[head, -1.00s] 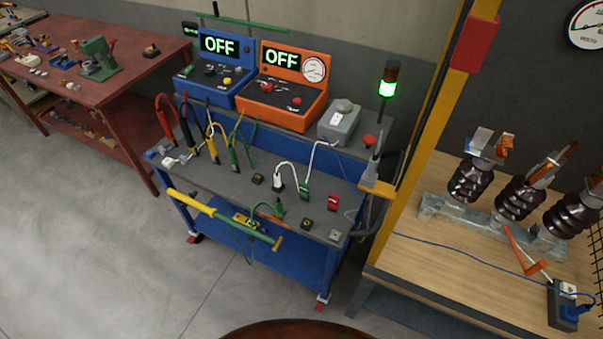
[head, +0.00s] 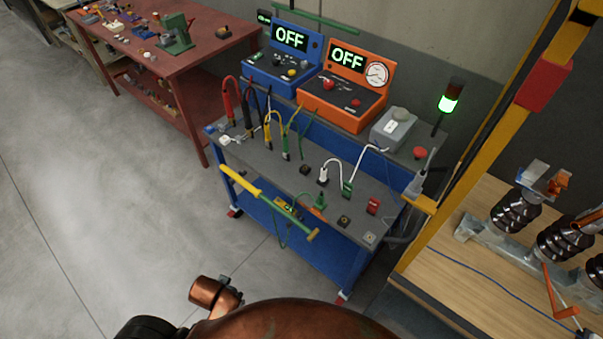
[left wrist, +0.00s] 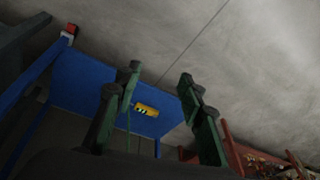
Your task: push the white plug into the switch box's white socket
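A white plug (head: 323,175) stands on the dark top of the blue cart, with a white cable arching from it to a green piece (head: 347,188). A grey switch box (head: 393,128) with a white face patch sits at the cart's back right; a white cable reaches its lower side. I cannot make out the socket's opening. My left gripper (left wrist: 158,82) shows in the left wrist view with its two green fingers apart and nothing between them. It is away from the plug, with the cart's blue lower shelf (left wrist: 85,85) beyond. My right gripper is not in view.
Blue (head: 283,58) and orange (head: 343,92) consoles reading OFF stand behind the cart top (head: 265,165). A yellow-green rod (head: 262,197) lies along its front edge. A yellow post (head: 480,130) and wooden bench (head: 480,270) stand right. Floor is clear at left.

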